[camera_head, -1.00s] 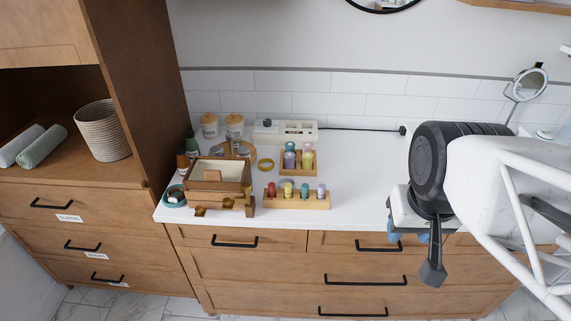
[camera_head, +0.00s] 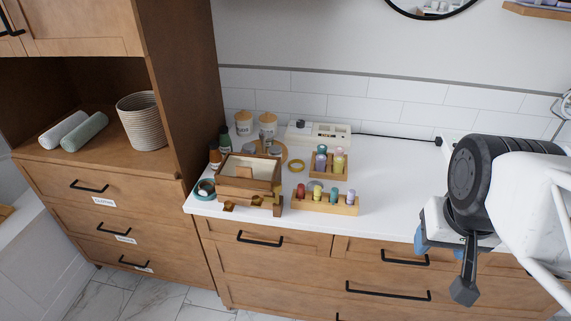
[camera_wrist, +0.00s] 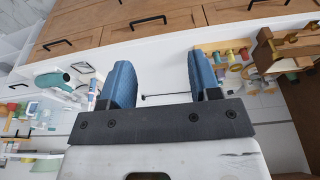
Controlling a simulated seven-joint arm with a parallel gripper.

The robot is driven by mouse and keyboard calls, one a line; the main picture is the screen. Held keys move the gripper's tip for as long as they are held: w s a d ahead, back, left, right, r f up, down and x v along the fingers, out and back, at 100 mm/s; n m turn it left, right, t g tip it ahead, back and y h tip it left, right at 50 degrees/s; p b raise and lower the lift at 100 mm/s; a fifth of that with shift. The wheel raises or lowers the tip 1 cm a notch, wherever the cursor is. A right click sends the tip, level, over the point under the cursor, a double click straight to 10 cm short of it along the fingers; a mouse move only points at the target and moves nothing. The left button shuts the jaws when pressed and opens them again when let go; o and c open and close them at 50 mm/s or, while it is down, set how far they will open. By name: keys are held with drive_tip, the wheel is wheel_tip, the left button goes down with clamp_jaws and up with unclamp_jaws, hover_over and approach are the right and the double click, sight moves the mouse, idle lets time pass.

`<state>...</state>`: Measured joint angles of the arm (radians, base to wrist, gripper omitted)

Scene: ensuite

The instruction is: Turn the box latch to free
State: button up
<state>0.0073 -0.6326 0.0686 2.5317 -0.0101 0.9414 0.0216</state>
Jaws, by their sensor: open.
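A wooden box (camera_head: 236,187) with a light panel in its top stands at the left end of the white counter. Small brass-coloured fittings (camera_head: 256,200) show on its front side; I cannot tell which is the latch or how it is turned. In the wrist view the box (camera_wrist: 278,50) is at the upper right with brass-coloured parts. My gripper (camera_wrist: 160,85) is open and empty, its two blue fingers wide apart. In the head view it is mostly hidden behind my arm, well to the right of the box, with a bit of blue (camera_head: 421,240) showing.
A wooden rack of coloured pegs (camera_head: 325,202) stands right of the box, with a second rack (camera_head: 328,165) behind. A teal tape roll (camera_head: 204,189) lies left of the box, bottles and jars behind. The counter between racks and my arm is clear.

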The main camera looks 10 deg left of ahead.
drive_tip(key=w+a+m+y, duration=0.1)
drive_tip(key=w+a+m, duration=0.6)
drive_tip(key=w+m, duration=0.15)
drive_tip(key=m+y, duration=0.2)
drive_tip(key=m, duration=1.6)
approach(277, 184)
drive_tip(key=shift+a+f+t, duration=0.2)
drive_tip(key=shift+f+t, duration=0.1)
drive_tip(key=shift+f, duration=0.4)
drive_tip(key=shift+x, duration=3.85)
drive_tip(key=c, duration=0.9)
